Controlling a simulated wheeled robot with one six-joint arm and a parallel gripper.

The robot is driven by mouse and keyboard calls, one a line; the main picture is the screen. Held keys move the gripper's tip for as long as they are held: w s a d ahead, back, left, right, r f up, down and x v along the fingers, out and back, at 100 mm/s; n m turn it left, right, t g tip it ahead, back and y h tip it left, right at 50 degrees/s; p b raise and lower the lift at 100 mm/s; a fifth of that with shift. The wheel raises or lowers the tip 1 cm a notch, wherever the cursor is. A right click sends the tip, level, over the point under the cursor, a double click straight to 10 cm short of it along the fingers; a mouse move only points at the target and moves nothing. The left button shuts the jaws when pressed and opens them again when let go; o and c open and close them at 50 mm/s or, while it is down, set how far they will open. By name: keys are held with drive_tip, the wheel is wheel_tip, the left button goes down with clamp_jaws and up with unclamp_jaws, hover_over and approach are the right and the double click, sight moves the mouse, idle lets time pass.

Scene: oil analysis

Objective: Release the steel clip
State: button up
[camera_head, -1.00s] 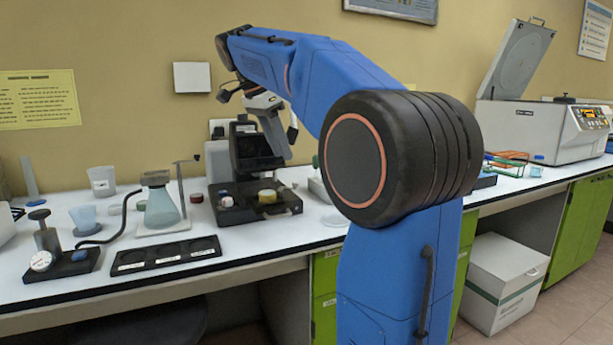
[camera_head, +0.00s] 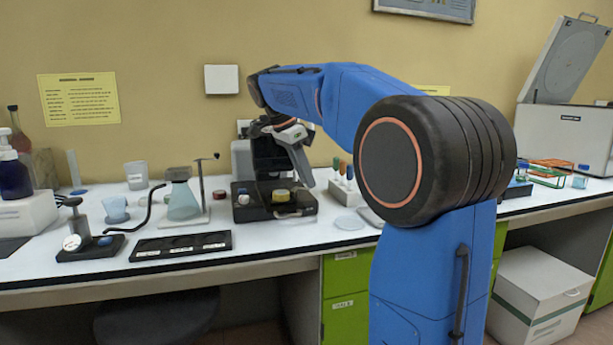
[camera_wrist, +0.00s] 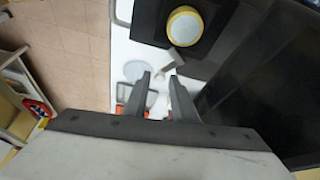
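A small grey metallic piece (camera_wrist: 168,60), perhaps the steel clip, shows just beyond my fingertips in the wrist view, beside a yellow-rimmed round cap (camera_wrist: 185,26). I cannot tell whether it touches a finger. My gripper (camera_wrist: 160,77) has its two dark fingers apart, with no clearly held object between them. In the head view my gripper (camera_head: 304,170) points down in front of a black apparatus (camera_head: 272,160), above its dark base (camera_head: 262,213). The yellow cap (camera_head: 281,196) sits on that base. The clip cannot be made out clearly in the head view.
A flask on a stand (camera_head: 183,203), a black tray (camera_head: 180,247) and a gauge device (camera_head: 85,240) stand to the left. A rack of coloured-handled tools (camera_head: 345,180) and a clear round dish (camera_head: 349,222) are to the right. The bench's front strip is mostly clear.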

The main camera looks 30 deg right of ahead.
clamp_jaws()
drive_tip(key=shift+w+d+n+t, duration=0.2)
drive_tip(key=shift+n+t, duration=0.15)
drive_tip(key=shift+n, duration=0.5)
drive_tip(key=shift+w+d+n+t, duration=0.1)
drive_tip(key=shift+d+n+t, duration=0.2)
drive_tip(key=shift+n, duration=0.55)
drive_tip(key=shift+a, duration=0.1)
drive_tip(key=shift+o, duration=1.9)
unclamp_jaws()
drive_tip(key=shift+r, duration=0.1)
